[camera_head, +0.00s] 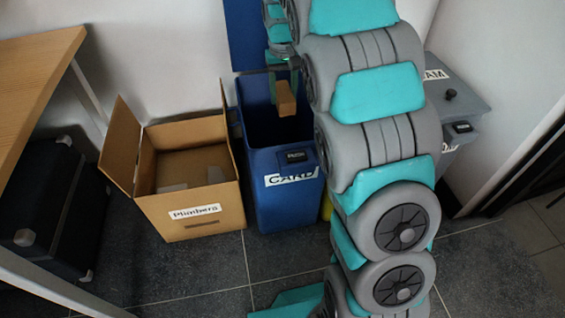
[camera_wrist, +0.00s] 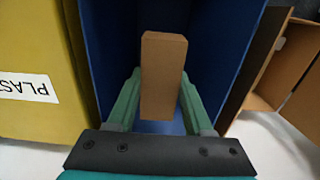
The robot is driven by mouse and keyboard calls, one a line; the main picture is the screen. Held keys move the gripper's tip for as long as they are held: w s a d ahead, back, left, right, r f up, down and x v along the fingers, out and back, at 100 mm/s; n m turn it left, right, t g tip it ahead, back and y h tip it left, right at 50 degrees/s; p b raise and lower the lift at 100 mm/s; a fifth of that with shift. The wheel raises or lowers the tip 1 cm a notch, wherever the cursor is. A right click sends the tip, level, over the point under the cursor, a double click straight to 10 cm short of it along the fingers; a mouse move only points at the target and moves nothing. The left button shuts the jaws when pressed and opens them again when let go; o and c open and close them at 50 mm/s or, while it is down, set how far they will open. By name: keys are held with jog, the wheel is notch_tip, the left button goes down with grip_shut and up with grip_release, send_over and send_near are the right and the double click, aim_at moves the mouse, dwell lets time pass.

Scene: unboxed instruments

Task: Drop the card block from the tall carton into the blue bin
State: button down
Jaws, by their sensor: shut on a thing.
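The card block (camera_head: 286,98) is a plain brown block. My gripper (camera_head: 283,92) is shut on it and holds it over the mouth of the blue bin (camera_head: 290,203). In the wrist view the block (camera_wrist: 162,78) sits between the teal fingers of my gripper (camera_wrist: 162,100), with the blue bin's inner walls (camera_wrist: 215,60) around and below it. The bin carries a "CARD" label and its lid stands open at the back.
A yellow bin labelled "PLAS..." (camera_wrist: 35,60) stands beside the blue bin. A grey bin (camera_head: 455,95) is at the right. A wooden table (camera_head: 35,75) and a black case (camera_head: 45,205) are at the left. Tiled floor (camera_head: 190,280) is clear in front.

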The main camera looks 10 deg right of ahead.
jog(key=r+p, duration=0.2)
jog(key=r, duration=0.1)
jog(key=w+r+p, duration=0.1)
jog(key=r+p, duration=0.1)
jog(key=r, duration=0.1)
jog(key=w+d+r+p, duration=0.1)
jog(key=r+p, duration=0.1)
jog(key=r, duration=0.1)
jog(key=shift+f+b, duration=1.5)
jog(key=shift+f, duration=1.6)
jog(key=shift+c, duration=1.1)
grip_release()
jog(key=shift+r, duration=0.1)
notch_tip(320, 180, up, 8)
jog(key=shift+p, duration=0.3)
